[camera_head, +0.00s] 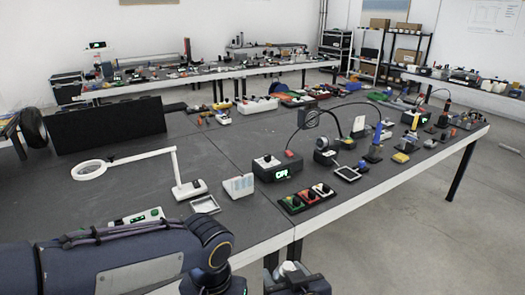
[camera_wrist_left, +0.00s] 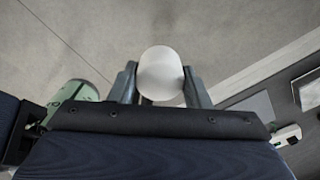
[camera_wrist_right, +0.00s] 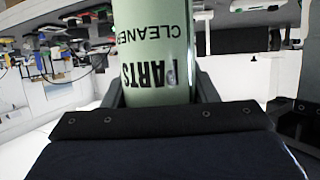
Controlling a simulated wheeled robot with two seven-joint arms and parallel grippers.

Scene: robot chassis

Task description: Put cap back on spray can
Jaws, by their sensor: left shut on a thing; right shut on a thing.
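The white cap (camera_wrist_left: 160,74) is between the two fingers of my left gripper (camera_wrist_left: 162,84), which is shut on it. The green spray can (camera_wrist_right: 155,45) is between the fingers of my right gripper (camera_wrist_right: 157,85), which is shut on it. Its label reads PARTS CLEANER, and its ends are outside the right wrist view. In the left wrist view a piece of the green can (camera_wrist_left: 75,93) shows to the left of the cap, apart from it in the picture. In the head view a small pale thing shows at the bottom edge beside dark gripper parts; which piece it is I cannot tell.
A dark workbench (camera_head: 110,195) fills the middle of the head view. On its near side are a white magnifier lamp (camera_head: 190,189), a black box with a lit display (camera_head: 277,167) and a colored button panel (camera_head: 307,197). Open floor (camera_head: 400,240) lies to the right.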

